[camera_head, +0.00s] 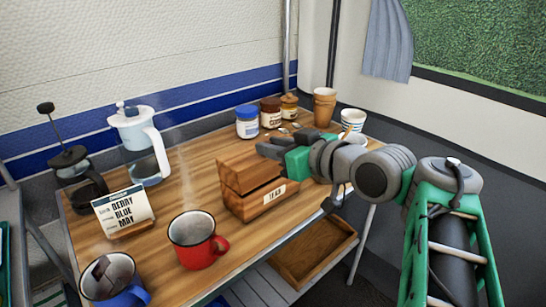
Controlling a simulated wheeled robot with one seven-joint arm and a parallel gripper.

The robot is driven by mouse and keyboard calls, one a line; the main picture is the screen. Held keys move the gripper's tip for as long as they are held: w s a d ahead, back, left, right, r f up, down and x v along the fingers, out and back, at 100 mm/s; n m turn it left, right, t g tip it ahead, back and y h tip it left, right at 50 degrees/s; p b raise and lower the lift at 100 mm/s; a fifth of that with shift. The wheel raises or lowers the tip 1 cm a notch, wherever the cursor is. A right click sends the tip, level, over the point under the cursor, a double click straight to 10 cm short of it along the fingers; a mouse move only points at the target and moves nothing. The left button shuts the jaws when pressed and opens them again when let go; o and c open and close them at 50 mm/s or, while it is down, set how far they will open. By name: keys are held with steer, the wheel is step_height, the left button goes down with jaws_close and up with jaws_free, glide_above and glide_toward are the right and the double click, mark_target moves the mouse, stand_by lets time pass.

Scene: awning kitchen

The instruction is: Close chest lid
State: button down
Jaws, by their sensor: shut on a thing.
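A small wooden chest (262,203) with a white label on its front stands on the wooden table. Its lid (245,172) is the upper wooden part; a dark line shows between lid and body, and I cannot tell how far open it is. My gripper (268,150) reaches in from the right and is at the back right top edge of the lid, shut on it. The fingertips are small and partly hidden, so the exact contact is unclear.
Jars (270,113) and cups (324,105) stand behind.

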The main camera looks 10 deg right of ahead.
steer(key=shift+s+d+f+b, duration=0.2)
steer(key=shift+s+f+b, duration=0.3)
steer(key=shift+f, duration=0.45)
steer(key=c, duration=1.3)
jaws_free()
steer(key=shift+d, duration=0.1)
steer(key=shift+c, duration=0.2)
steer(key=shift+o, duration=0.5)
steer(key=shift+s, duration=0.15)
steer(key=p+v, duration=0.7)
steer(key=p, duration=0.4)
steer(key=shift+s+r, duration=0.2)
steer(key=shift+r, duration=0.25)
steer(key=shift+d, duration=0.1)
